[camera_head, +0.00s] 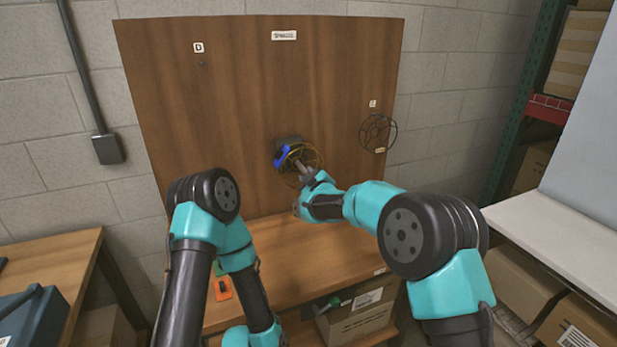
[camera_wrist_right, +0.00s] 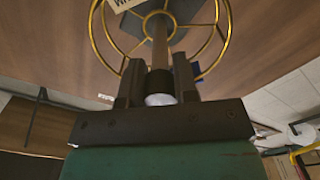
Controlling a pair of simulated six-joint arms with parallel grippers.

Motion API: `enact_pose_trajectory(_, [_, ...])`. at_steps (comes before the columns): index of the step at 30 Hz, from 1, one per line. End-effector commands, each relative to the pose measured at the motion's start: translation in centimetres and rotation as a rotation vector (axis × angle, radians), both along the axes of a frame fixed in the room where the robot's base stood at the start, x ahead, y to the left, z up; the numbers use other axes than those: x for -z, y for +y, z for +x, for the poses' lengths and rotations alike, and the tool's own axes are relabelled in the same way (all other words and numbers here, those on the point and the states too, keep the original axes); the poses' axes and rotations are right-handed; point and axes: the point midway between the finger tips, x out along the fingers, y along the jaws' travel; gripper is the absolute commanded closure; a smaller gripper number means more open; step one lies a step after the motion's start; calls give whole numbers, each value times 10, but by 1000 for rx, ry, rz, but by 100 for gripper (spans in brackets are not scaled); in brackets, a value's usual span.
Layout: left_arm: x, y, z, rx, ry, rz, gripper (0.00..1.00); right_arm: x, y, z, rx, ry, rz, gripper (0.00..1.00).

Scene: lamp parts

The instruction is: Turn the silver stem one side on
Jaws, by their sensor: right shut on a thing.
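The silver stem (camera_wrist_right: 160,45) juts out from the upright wooden board, in the middle of a round brass wire wheel (camera_wrist_right: 100,40). In the head view the stem (camera_head: 302,167) shows as a short piece in front of the wheel. My right gripper (camera_head: 308,178) has its fingers on either side of the stem's near end and is shut on it. In the right wrist view the gripper (camera_wrist_right: 158,88) has a dark collar and a pale rounded tip between its fingers. My left arm hangs low at the left and its gripper is outside the view.
A blue part (camera_head: 282,157) and a dark mount sit behind the brass wheel. A dark wire wheel (camera_head: 378,132) hangs on the board to the right. The wooden board (camera_head: 240,90) stands on a bench (camera_head: 285,250). An orange item (camera_head: 223,289) lies at the bench's left.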

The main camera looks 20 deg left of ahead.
Motion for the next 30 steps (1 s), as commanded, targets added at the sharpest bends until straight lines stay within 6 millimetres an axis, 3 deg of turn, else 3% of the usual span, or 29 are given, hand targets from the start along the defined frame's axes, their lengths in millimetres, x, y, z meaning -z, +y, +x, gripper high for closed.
enact_pose_trajectory(22, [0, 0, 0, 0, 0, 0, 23, 0, 0, 0, 0, -81, -97, 96])
enact_pose_trajectory(23, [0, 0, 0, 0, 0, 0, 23, 0, 0, 0, 0, -81, -97, 70])
enact_pose_trajectory(30, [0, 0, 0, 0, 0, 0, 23, 0, 0, 0, 0, -80, -96, 48])
